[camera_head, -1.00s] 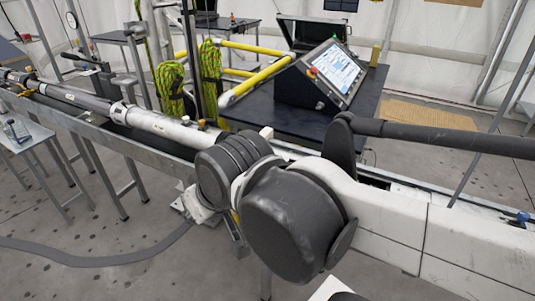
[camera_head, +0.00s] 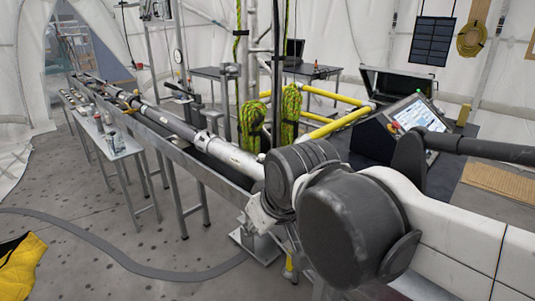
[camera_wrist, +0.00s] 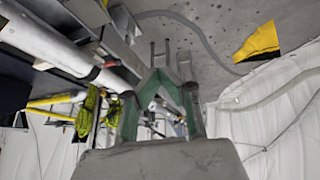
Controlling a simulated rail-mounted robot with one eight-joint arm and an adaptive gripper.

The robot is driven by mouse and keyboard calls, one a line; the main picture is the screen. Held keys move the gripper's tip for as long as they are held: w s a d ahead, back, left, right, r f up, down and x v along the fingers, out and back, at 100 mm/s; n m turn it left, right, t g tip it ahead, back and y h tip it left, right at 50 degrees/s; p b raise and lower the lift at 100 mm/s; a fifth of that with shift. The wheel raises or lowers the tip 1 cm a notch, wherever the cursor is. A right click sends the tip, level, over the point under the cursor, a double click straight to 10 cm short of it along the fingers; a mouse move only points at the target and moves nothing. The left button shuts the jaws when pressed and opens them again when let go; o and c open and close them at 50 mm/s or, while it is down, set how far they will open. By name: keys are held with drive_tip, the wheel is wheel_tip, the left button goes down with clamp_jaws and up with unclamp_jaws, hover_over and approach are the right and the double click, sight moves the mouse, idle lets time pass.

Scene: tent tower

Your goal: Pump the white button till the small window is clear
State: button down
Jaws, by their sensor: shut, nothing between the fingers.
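I cannot make out the white button or the small window in either view. A long grey and white tube assembly (camera_head: 190,130) lies along the metal rail in the head view. It also shows at the upper left of the wrist view (camera_wrist: 62,45). My gripper (camera_wrist: 160,54) shows in the wrist view with green links and grey fingers. It is shut, with nothing between the fingers, and points over the grey floor. In the head view my arm's large dark joint hides the near part of the rail, and my gripper is not seen there.
A narrow side table (camera_head: 117,146) with small items stands left of the rail. A tilted touchscreen console (camera_head: 415,118) stands at the right. Coiled yellow-green ropes (camera_head: 291,112) hang behind the rail. A yellow cloth-like item (camera_head: 22,266) and a grey hose (camera_head: 130,268) are on the floor.

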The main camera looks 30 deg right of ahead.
drive_tip(key=w+d+r+n+g+p, duration=0.1)
drive_tip(key=w+d+r+n, duration=0.3)
drive_tip(key=w, duration=0.5)
drive_tip(key=w+d+r+n+g, duration=0.1)
drive_tip(key=w+d+r+n, duration=0.15)
drive_tip(key=w+r, duration=0.45)
drive_tip(key=w+d+r+n+g+p, duration=0.1)
drive_tip(key=w+d+r+n, duration=0.25)
drive_tip(key=w, duration=0.75)
drive_tip(key=n+g+p, duration=0.2)
drive_tip(key=n+g, duration=0.2)
drive_tip(key=n, duration=0.6)
hover_over(262, 155)
wheel_tip(262, 155, down, 10)
drive_tip(key=shift+a+f+t, duration=0.1)
drive_tip(key=shift+a+t, duration=0.05)
drive_tip(key=shift+t, duration=0.15)
wheel_tip(262, 155, down, 14)
drive_tip(key=shift+r+p, duration=0.1)
drive_tip(key=shift+p, duration=0.6)
